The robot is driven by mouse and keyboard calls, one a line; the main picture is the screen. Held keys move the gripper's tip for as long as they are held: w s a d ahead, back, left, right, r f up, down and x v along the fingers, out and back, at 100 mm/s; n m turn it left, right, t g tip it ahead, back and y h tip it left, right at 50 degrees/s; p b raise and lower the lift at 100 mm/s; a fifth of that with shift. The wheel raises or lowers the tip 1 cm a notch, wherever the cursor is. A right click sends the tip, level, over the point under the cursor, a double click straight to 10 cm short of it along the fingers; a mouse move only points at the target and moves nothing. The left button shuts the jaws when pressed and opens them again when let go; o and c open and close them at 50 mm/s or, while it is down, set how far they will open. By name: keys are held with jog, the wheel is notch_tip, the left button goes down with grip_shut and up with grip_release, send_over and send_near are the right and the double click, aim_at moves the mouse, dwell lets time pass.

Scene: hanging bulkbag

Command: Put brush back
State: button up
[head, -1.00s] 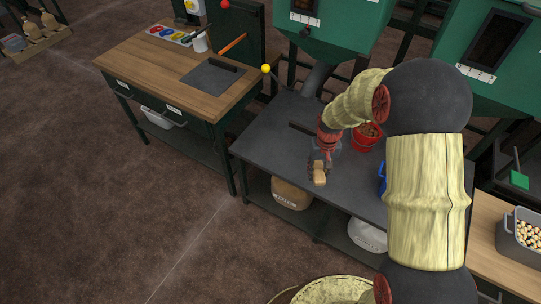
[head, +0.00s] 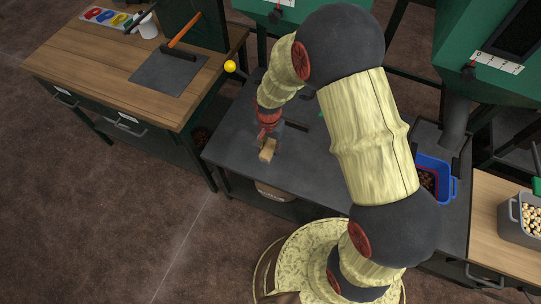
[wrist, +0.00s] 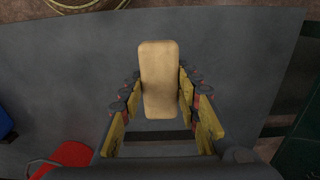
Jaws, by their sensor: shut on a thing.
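A tan, rounded wooden block, apparently the brush (head: 268,150), is held over the left part of the dark metal table (head: 240,135). In the wrist view the brush (wrist: 158,75) stands lengthwise between the two yellow-edged fingers. My gripper (wrist: 160,95) is shut on its sides, and the brush's far end sticks out past the fingertips. The side facing the table is hidden, so I cannot see bristles. In the head view my gripper (head: 266,138) is small and partly hidden by the wrist.
A wooden workbench (head: 95,50) stands left, with a dark mat (head: 165,75) and an orange-handled tool (head: 185,30) on it. A yellow ball knob (head: 230,66) sticks up between bench and table. A blue bin (head: 447,185) is at the table's right. A red container (wrist: 72,155) shows in the wrist view.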

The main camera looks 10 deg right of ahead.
aim_at(269, 147)
jog(key=shift+f+b, duration=1.15)
jog(key=shift+f, duration=2.45)
jog(key=shift+f, duration=0.1)
jog(key=shift+f, duration=0.1)
jog(key=o, duration=1)
jog(key=shift+o, duration=0.5)
notch_tip(269, 147, up, 12)
jog(key=p, duration=0.4)
jog(key=shift+r+p, duration=0.2)
jog(key=shift+p, duration=0.1)
jog(key=shift+s, duration=0.1)
